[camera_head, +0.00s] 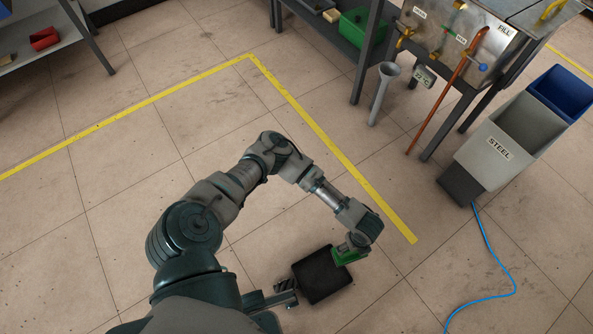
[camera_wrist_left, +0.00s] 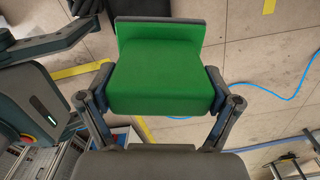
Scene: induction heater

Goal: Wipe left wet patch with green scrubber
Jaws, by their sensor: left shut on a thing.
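My left gripper (camera_head: 347,252) is at the lower middle of the head view, above the floor. It is shut on the green scrubber (camera_head: 349,256), which is partly hidden by the wrist. In the left wrist view the scrubber (camera_wrist_left: 161,75) is a green block with a raised plate at its far end. The two fingers of my left gripper (camera_wrist_left: 160,92) press its sides. I cannot make out a wet patch in either view.
A dark square object (camera_head: 321,275) lies beside the scrubber in the head view. A bin marked STEEL (camera_head: 497,146), a blue bin (camera_head: 563,92) and a metal tank (camera_head: 465,38) stand upper right. A blue cable (camera_head: 513,270) crosses the floor.

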